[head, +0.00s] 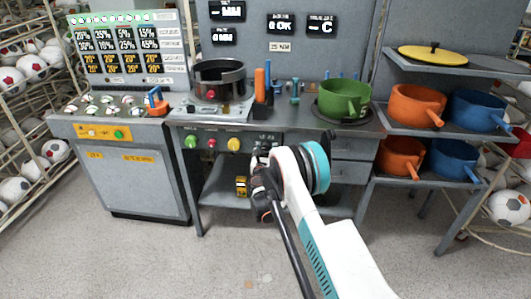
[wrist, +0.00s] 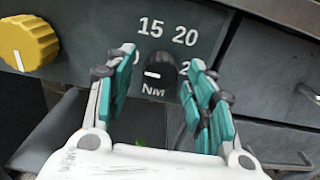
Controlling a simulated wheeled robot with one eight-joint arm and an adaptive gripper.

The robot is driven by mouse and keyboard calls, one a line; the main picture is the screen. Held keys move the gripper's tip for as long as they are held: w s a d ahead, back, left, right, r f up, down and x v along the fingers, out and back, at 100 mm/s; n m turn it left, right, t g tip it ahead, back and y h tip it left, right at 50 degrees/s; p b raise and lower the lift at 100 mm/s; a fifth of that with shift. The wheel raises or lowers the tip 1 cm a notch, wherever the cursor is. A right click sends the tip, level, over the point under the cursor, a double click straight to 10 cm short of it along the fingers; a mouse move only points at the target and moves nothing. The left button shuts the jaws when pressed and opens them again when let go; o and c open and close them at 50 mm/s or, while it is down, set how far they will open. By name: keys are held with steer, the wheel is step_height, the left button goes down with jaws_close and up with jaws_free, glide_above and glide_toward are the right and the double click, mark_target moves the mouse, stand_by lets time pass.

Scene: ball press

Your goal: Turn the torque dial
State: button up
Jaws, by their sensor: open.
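The torque dial (wrist: 160,71) is a small black knob with a white pointer mark, set in a dark panel. White numbers such as 15 and 20 stand above it and NM below it. In the wrist view my gripper (wrist: 163,68) is open, with one teal-padded finger on each side of the dial. I cannot tell whether either finger touches it. The pointer mark points to the left. In the head view my arm reaches the front panel of the middle bench, and my gripper (head: 262,155) is largely hidden behind my wrist. The dial is hidden there.
A yellow knob (wrist: 28,43) sits left of the dial. Green (head: 191,142) and red (head: 212,143) knobs are farther left on the panel. Drawers (head: 353,150) with handles lie to the right. A green pot (head: 341,98) and a black pot (head: 219,79) stand on the bench above.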

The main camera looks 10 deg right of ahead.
steer(key=shift+w+d, duration=0.15)
steer(key=shift+w, duration=0.2)
steer(key=shift+c, duration=0.5)
steer(key=c, duration=1)
steer(key=shift+o, duration=0.2)
